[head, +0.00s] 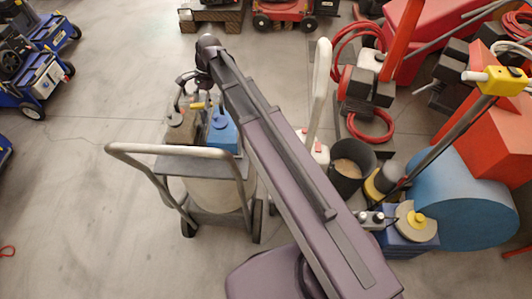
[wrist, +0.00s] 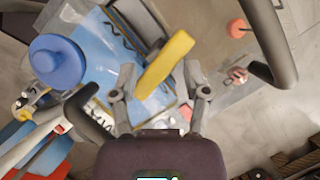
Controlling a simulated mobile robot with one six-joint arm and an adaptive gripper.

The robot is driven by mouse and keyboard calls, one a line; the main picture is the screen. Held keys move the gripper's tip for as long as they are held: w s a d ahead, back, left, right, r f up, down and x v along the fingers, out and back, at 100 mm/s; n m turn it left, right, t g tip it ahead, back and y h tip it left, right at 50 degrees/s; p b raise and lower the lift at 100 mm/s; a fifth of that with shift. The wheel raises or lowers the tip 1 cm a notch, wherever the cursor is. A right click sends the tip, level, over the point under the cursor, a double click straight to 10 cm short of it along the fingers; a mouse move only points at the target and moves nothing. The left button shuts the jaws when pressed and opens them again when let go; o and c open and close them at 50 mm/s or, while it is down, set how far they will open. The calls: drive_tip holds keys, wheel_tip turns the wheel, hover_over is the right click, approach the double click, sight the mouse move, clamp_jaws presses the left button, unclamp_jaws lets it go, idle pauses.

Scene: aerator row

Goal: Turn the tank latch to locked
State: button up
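A yellow bar-shaped handle, which looks like the tank latch (wrist: 165,65), lies diagonally in the middle of the wrist view, its upper end toward the right. It shows small in the head view (head: 197,106), on top of the cart's load. My gripper (wrist: 161,85) has its two grey fingers spread, one on each side of the yellow handle. The right finger is close to the handle; I cannot tell whether it touches. A gap shows at the left finger. In the head view my gripper (head: 188,88) is small and dark above the cart. The latch's base is partly hidden.
The cart (head: 212,218) has a tubular handle (head: 170,150) and carries a blue box (head: 222,133). A blue round knob (wrist: 57,62) and curved tubes flank my gripper. A black bucket (head: 350,165) and red machines crowd the right.

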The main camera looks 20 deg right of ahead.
drive_tip(key=n, duration=0.2)
drive_tip(key=n+g+h, duration=0.1)
drive_tip(key=n, duration=0.1)
drive_tip(key=n+h, duration=0.1)
drive_tip(key=n, duration=0.2)
drive_tip(key=shift+w+a+g, duration=0.15)
drive_tip(key=shift+a+g, duration=0.1)
drive_tip(key=shift+g, duration=0.15)
drive_tip(key=shift+p+v, duration=0.8)
drive_tip(key=shift+v, duration=0.05)
drive_tip(key=p+v, duration=1.2)
drive_tip(key=v, duration=0.1)
drive_tip(key=s+d+f+n+t+h+b, duration=0.1)
drive_tip(key=s+d+f+n+t+b, duration=0.5)
drive_tip(key=s+d, duration=0.95)
wheel_tip(320, 180, down, 29)
drive_tip(key=s+d+m+g+b, duration=0.1)
drive_tip(key=s+b, duration=0.1)
drive_tip(key=b, duration=2.5)
drive_tip(key=shift+s+d+m+g+h+b, duration=0.3)
drive_tip(key=shift+s+d+m+b, duration=0.05)
drive_tip(key=shift+s+m+b, duration=0.05)
drive_tip(key=shift+f, duration=0.1)
